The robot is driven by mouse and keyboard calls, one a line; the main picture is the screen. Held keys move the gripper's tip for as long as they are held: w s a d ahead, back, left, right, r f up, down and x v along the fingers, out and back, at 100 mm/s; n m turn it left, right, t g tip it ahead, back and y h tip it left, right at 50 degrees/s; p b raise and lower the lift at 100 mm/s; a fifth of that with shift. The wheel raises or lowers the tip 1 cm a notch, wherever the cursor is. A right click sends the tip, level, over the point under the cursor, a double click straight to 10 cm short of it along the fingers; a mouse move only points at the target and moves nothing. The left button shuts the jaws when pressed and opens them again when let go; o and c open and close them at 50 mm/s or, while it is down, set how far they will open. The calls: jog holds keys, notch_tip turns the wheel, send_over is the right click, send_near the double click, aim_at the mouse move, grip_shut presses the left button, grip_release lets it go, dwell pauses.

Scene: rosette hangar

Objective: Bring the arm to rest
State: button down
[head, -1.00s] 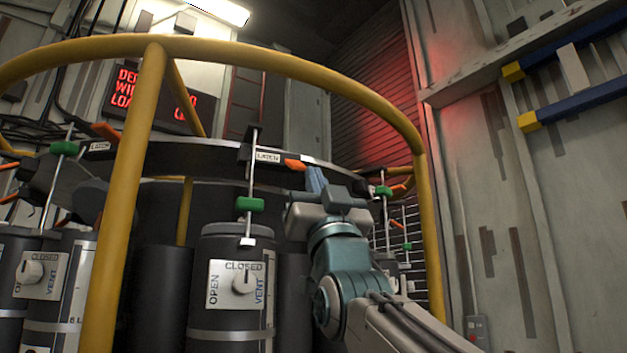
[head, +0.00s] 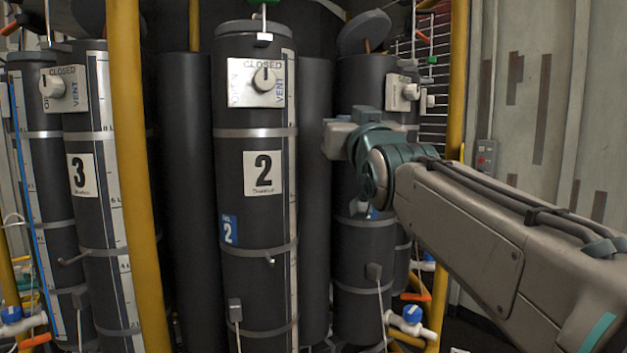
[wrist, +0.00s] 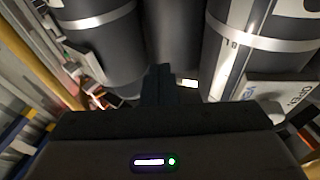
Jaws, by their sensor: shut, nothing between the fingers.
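My arm (head: 480,220) reaches in from the lower right of the head view. It is bent at a teal joint, and my gripper's pale housing is at its far end, in front of a dark cylinder on the right. The fingers are not clearly visible there. In the wrist view my gripper (wrist: 174,80) shows as dark fingers, shut and empty, between dark cylinders. I cannot tell how close the fingertips are to them. The cylinder marked 2 (head: 230,185) stands left of my gripper in the head view.
The cylinder marked 3 (head: 97,205) stands farther left. Yellow posts (head: 135,170) rise in front of the cylinders. Valve plates (head: 262,86) sit near the cylinder tops. Blue-handled taps (head: 412,316) are low down. The wall (head: 545,110) is at the right.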

jog(key=s+d+f+g+h, duration=0.1)
jog(key=s+d+f+g, duration=0.15)
jog(key=f, duration=0.65)
jog(key=s+d+f+m+g+h, duration=0.1)
jog(key=f+g, duration=0.2)
jog(key=f, duration=0.5)
jog(key=s+d+f+g+h, duration=0.1)
jog(key=d+f+g, duration=0.15)
jog(key=f, duration=0.65)
jog(key=s+d+f+m+g+h, duration=0.1)
jog(key=s+d+f+g, duration=0.2)
jog(key=s+f+g, duration=0.6)
jog(key=s+f, duration=1)
jog(key=f, duration=0.2)
jog(key=shift+s+d+g, duration=0.15)
jog(key=shift+g, duration=0.25)
